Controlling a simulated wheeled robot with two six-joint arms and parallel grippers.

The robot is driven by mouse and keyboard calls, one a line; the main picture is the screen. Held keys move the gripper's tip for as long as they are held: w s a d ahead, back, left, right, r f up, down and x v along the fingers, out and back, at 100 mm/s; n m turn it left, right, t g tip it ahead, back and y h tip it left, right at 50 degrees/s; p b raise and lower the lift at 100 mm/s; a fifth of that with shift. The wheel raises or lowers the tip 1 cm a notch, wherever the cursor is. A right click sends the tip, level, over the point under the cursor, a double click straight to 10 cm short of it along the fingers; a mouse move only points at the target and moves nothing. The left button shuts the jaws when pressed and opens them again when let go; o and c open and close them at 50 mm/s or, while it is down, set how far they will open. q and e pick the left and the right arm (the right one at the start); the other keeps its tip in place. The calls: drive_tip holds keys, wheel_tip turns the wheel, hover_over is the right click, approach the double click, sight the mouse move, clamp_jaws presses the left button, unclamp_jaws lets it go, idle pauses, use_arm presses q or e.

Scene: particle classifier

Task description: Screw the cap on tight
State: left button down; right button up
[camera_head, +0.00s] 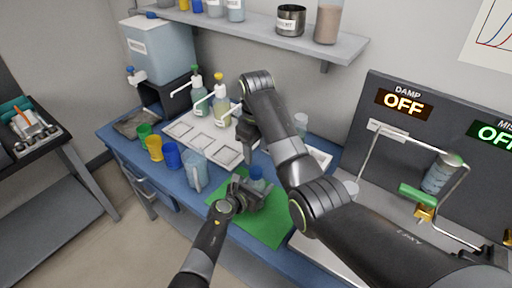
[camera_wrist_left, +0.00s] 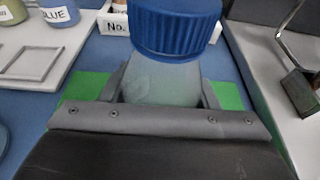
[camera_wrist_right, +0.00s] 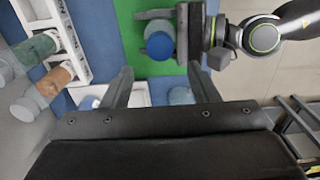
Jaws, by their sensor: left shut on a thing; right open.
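A translucent jar (camera_wrist_left: 165,80) stands upright in my left gripper (camera_wrist_left: 160,95), its fingers on both sides. A ribbed blue cap (camera_wrist_left: 175,28) sits on top of the jar; how tight it is cannot be told. In the head view the cap (camera_head: 258,172) is small and my left gripper (camera_head: 252,192) is over the green mat (camera_head: 270,228). My right gripper (camera_head: 246,146) is open, above and behind the jar. In the right wrist view the cap (camera_wrist_right: 160,45) lies beyond the open fingers (camera_wrist_right: 160,88), apart from them.
A white tray (camera_head: 180,132) with pump bottles (camera_head: 221,104) is behind left. Green, yellow and blue cups (camera_head: 172,155) and a clear pitcher (camera_head: 194,172) stand left of the jar. The machine panel (camera_head: 440,140) is at right, a shelf (camera_head: 260,28) above.

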sight(256, 170)
drive_tip(key=shift+f, duration=0.1)
drive_tip(key=shift+f, duration=3.9)
drive_tip(key=shift+c, duration=0.4)
drive_tip(key=c, duration=1)
drive_tip(key=shift+c, duration=0.2)
drive_tip(key=shift+m, duration=0.9)
drive_tip(key=o, duration=1.1)
drive_tip(key=shift+o, duration=0.2)
